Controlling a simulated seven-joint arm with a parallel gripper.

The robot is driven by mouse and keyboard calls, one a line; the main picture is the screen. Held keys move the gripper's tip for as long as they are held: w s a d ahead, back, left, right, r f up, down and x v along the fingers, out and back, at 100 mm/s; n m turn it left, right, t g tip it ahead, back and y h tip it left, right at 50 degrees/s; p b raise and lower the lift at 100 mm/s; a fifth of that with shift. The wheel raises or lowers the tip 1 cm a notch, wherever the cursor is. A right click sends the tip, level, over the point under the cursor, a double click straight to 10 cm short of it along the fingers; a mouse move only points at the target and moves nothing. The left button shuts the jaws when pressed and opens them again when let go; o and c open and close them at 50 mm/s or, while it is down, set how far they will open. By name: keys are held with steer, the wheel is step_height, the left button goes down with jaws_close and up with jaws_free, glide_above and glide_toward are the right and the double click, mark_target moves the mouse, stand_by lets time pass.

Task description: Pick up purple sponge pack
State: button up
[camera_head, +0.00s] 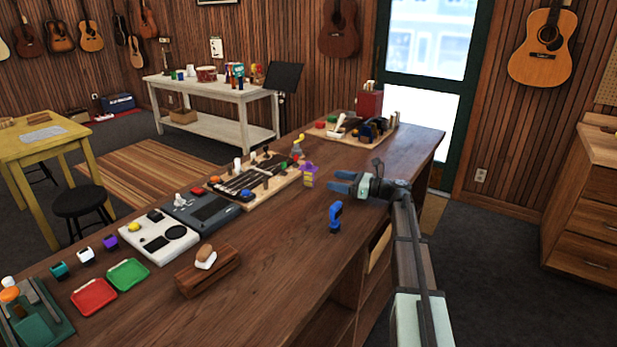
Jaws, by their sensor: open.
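A small purple and yellow item (308,175), which looks like the purple sponge pack, stands on the wooden counter (290,240) beside the right end of a board. Its top is purple and its lower part yellowish.
A blue clamp-like object (336,217) stands just below my gripper. A board with tools (250,179) lies to the left, and another crowded board (352,130) lies behind. A wooden block (207,271) is nearer. The counter's front middle is clear.

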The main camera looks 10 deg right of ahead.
mark_target(304, 185)
steer(key=x, duration=0.7)
steer(key=shift+w+a, duration=0.2)
steer(key=shift+a, duration=0.1)
steer(key=shift+r+x, duration=0.25)
steer(key=shift+x, duration=1.05)
steer(key=shift+r+x, duration=0.25)
steer(key=shift+x, duration=1.05)
steer(key=c, duration=1.1)
